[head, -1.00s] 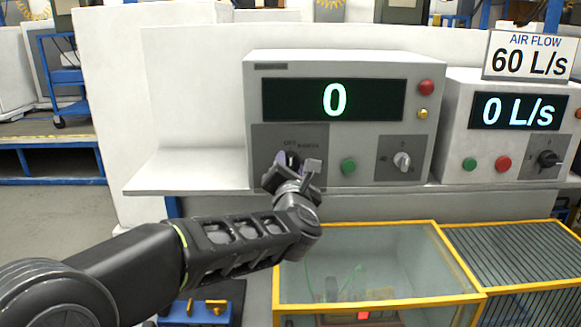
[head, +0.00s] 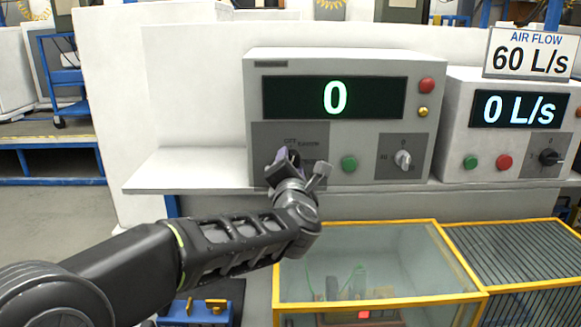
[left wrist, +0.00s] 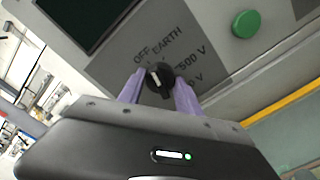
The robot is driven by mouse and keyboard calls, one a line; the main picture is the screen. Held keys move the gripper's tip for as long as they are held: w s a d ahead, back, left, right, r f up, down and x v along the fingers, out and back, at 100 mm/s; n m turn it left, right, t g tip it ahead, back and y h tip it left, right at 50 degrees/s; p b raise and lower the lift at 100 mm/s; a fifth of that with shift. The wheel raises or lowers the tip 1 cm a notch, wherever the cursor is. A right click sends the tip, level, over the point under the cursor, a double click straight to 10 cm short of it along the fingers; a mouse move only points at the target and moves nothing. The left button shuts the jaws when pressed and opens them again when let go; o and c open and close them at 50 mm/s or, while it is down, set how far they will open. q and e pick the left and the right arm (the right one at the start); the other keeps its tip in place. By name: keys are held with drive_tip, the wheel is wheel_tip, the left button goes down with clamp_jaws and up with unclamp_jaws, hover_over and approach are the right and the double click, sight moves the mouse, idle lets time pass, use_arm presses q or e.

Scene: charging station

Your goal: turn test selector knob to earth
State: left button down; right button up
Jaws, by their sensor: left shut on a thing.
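The test selector knob (left wrist: 161,82) is black with a white pointer mark, on the grey panel of the instrument. In the left wrist view its mark points up and left, roughly at the printed OFF, with EARTH just right of that and 500 V further right. My left gripper (left wrist: 158,92) has its purple fingers on either side of the knob and is shut on it. In the head view the left gripper (head: 287,160) covers most of the knob and part of its lettering. My right gripper is not in view.
The instrument (head: 345,57) has a display reading 0, a green button (head: 349,163), a red button (head: 427,85) and another knob (head: 403,159). An air flow unit (head: 455,140) stands to the right. A yellow-framed glass case (head: 395,260) sits below the bench.

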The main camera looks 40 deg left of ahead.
use_arm(q)
drive_tip(key=m, duration=0.3)
drive_tip(key=shift+m, duration=0.3)
drive_tip(key=shift+m+p, duration=0.3)
drive_tip(key=shift+m, duration=1.4)
drive_tip(key=c, duration=0.8)
unclamp_jaws()
drive_tip(key=shift+s+d, duration=0.1)
drive_tip(key=b+v, duration=0.1)
drive_tip(key=v, duration=0.6)
drive_tip(key=shift+s+d, duration=0.2)
drive_tip(key=shift+s, duration=0.05)
